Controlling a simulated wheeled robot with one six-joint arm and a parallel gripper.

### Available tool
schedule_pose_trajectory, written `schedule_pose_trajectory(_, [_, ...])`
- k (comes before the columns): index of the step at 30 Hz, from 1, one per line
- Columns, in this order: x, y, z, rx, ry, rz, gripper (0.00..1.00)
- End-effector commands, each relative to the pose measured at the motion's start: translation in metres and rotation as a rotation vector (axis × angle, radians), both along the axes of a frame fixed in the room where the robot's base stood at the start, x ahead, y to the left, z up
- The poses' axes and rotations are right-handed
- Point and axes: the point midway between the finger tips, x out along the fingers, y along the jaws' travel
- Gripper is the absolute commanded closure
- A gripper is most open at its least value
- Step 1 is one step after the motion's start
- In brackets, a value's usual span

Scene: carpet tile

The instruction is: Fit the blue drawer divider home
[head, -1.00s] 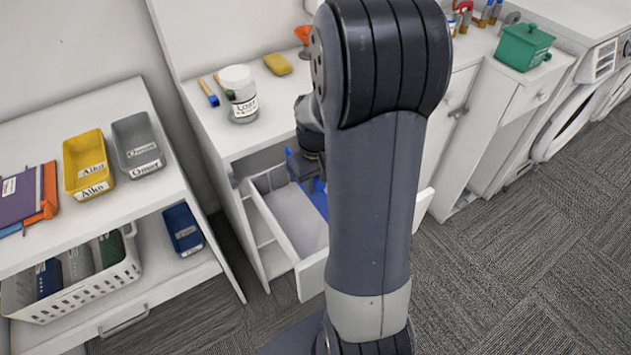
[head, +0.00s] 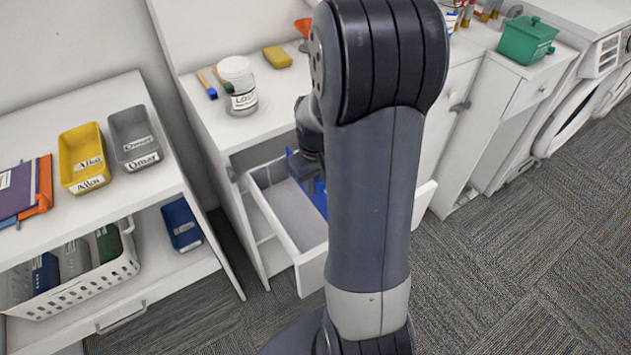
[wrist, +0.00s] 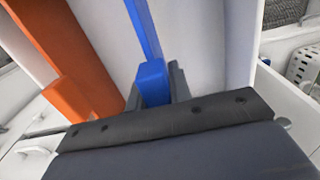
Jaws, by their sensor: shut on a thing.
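The blue drawer divider (wrist: 141,22) shows in the wrist view as a long thin strip with a thick blue block (wrist: 152,80) at its near end. My gripper (wrist: 155,92) is shut on that block, with the dark fingers on either side. In the head view the divider (head: 320,200) is at the open white drawer (head: 311,274), and my gripper (head: 311,168) is at the drawer's back part. My arm hides the drawer's right side and much of the divider. I cannot tell whether the divider is fully seated.
An orange piece (wrist: 62,62) stands left of the divider in the wrist view. Shelves with bins (head: 84,160) and a white basket (head: 85,285) stand left. Carpet is clear at right.

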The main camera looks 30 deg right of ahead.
Motion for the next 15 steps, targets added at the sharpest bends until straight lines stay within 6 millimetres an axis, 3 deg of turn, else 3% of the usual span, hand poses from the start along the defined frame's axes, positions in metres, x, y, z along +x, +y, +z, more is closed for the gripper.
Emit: schedule_pose_trajectory(15, [0.0,0.0,-0.014,0.0,0.0,0.0,1.0])
